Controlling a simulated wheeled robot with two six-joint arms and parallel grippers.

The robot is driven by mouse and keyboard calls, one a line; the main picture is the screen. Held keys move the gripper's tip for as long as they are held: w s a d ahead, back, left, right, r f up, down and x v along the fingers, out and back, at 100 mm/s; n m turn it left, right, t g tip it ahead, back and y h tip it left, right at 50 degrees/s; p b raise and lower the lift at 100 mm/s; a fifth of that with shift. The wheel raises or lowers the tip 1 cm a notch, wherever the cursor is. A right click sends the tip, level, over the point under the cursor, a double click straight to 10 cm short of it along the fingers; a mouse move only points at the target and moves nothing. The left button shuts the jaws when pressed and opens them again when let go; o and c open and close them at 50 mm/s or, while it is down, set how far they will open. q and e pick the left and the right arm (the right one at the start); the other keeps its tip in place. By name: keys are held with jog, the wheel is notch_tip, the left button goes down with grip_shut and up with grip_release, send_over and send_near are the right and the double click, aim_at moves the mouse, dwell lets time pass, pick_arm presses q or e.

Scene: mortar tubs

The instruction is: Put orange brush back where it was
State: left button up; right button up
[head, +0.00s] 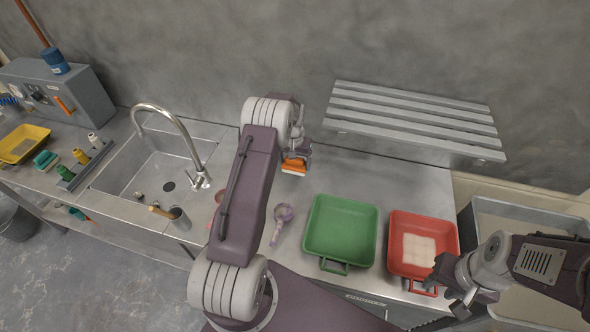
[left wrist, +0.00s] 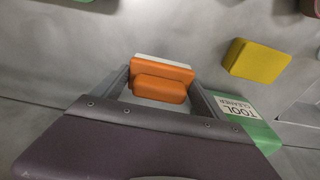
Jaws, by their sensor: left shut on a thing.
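The orange brush (head: 294,165) has an orange body and a pale edge. My left gripper (head: 298,152) is shut on it, over the back of the steel counter right of the sink. In the left wrist view the orange brush (left wrist: 160,82) sits between the two grey fingers of my left gripper (left wrist: 160,90), its pale side facing away. My right gripper (head: 466,302) hangs by the front of the red tub at the right; I cannot tell whether it is open.
A green tub (head: 312,248) and a red tub (head: 395,262) with pale contents stand on the counter, near a round-headed tool (head: 283,213). A slatted rack (head: 410,118) is above. In the left wrist view, a yellow block (left wrist: 257,60) and a TOOL CLEANER label (left wrist: 236,105) show.

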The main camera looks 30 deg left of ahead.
aim_at(295, 170)
pick_arm(q)
jog(key=shift+a+f, duration=0.1)
jog(key=shift+f, duration=0.05)
notch_tip(295, 170, down, 4)
jog(key=shift+r+p, duration=0.2)
jog(key=shift+p, duration=0.3)
jog(key=shift+f, duration=0.25)
jog(key=shift+f, duration=0.1)
